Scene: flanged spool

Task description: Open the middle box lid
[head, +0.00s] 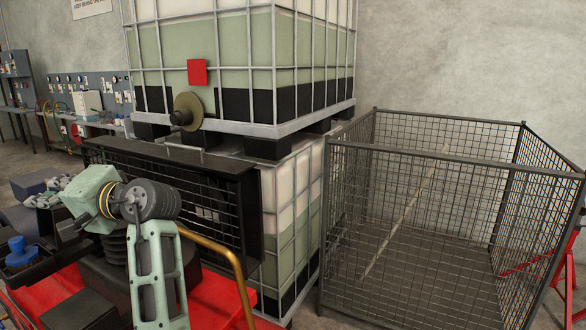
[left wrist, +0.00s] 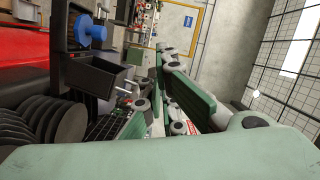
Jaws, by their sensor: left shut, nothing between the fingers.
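Several dark boxes or bins stand at the left of the head view, including a dark bin (head: 62,232) partly behind my left gripper. I cannot tell which is the middle box, and no lid is clearly recognisable. An open black bin (left wrist: 95,76) shows in the left wrist view, near a blue knobbed part (left wrist: 90,30). My left gripper (head: 52,197) is above the bins at the left; its green-padded fingers (left wrist: 163,58) are shut with nothing between them. It is not clear whether it touches a bin. My right gripper is not in view.
A black housing with a mesh front (head: 212,205) stands right of my arm, before a stacked caged tank (head: 230,60). A workbench with panels (head: 95,90) is at the back left.

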